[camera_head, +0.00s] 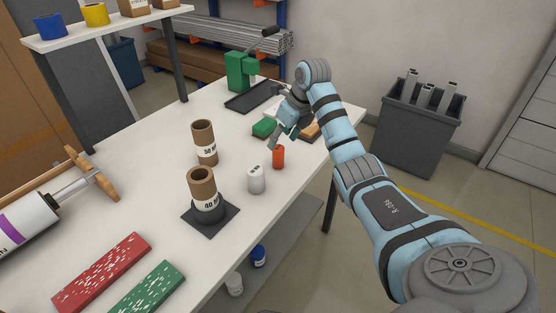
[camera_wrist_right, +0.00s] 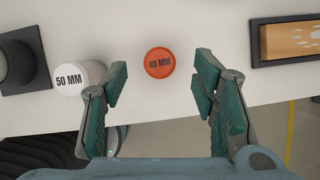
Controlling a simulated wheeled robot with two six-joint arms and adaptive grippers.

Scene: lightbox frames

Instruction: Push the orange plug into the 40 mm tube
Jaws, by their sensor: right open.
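The orange plug (camera_head: 278,158) stands upright on the white table near its right edge. In the right wrist view its round top (camera_wrist_right: 159,62), marked 40 MM, lies between and just beyond my open fingers. My right gripper (camera_head: 283,137) is open and empty, close to the plug; it also shows in the right wrist view (camera_wrist_right: 161,82). The brown 40 mm tube (camera_head: 203,187) stands upright on a dark square base (camera_head: 229,219), left of the plug. Its open top faces up. My left gripper is not in view.
A white plug (camera_head: 256,180) marked 50 MM in the right wrist view (camera_wrist_right: 78,78) stands between the orange plug and the tube. The 50 mm tube (camera_head: 204,142) stands behind. A green block (camera_head: 264,127) and green press (camera_head: 238,72) are farther back. Red and green boards (camera_head: 103,270) lie in front.

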